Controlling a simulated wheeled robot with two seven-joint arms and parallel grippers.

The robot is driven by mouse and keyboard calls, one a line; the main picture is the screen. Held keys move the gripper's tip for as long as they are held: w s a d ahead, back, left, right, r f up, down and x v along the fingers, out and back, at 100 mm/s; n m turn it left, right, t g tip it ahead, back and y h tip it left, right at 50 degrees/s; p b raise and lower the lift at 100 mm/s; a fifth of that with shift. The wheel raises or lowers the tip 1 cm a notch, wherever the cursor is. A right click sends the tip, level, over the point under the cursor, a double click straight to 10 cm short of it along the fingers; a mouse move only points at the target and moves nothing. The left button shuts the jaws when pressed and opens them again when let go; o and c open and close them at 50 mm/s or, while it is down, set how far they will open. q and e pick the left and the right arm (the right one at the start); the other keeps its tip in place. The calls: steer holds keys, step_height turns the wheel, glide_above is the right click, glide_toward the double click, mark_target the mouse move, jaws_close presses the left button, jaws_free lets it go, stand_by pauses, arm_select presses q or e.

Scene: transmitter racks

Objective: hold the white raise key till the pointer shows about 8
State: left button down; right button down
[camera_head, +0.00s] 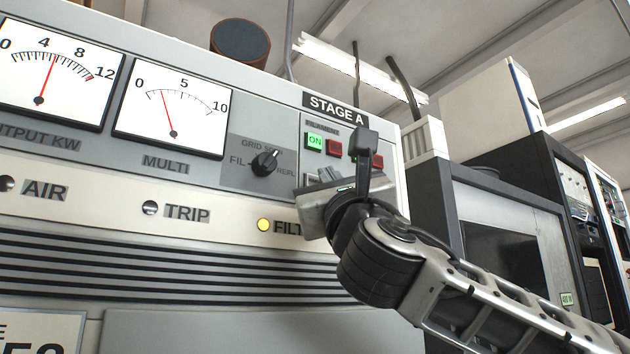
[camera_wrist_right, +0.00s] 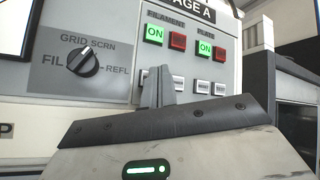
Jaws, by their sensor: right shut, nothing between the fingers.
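The output kW meter (camera_head: 50,75) in the head view has its red pointer between 4 and 8, nearer 4. The multi meter (camera_head: 172,108) has its pointer between 0 and 5. My right gripper (camera_wrist_right: 160,75) is shut and empty, its fingertips in front of the white keys under the filament label. They partly cover a white key (camera_wrist_right: 180,84); I cannot tell whether they touch it. Two more white keys (camera_wrist_right: 203,87) and (camera_wrist_right: 220,89) sit under the plate label. The key lettering is too small to read. My left gripper is out of view.
Above the keys are a lit green filament button (camera_wrist_right: 154,35), a red one (camera_wrist_right: 178,41) and a lit green plate button (camera_wrist_right: 204,47). A rotary selector (camera_head: 265,163) is left of the keys. A yellow lamp (camera_head: 263,225) is lit below. Dark racks (camera_head: 500,200) stand right.

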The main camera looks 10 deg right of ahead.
stand_by(0.4)
steer(key=shift+w+a, duration=0.1)
steer(key=shift+w, duration=0.1)
steer(key=shift+w+a, duration=0.1)
steer(key=shift+w, duration=0.1)
stand_by(0.4)
steer(key=shift+w+a+p, duration=0.1)
steer(key=shift+w+p, duration=0.2)
steer(key=shift+w, duration=0.05)
stand_by(0.8)
stand_by(0.8)
stand_by(1.0)
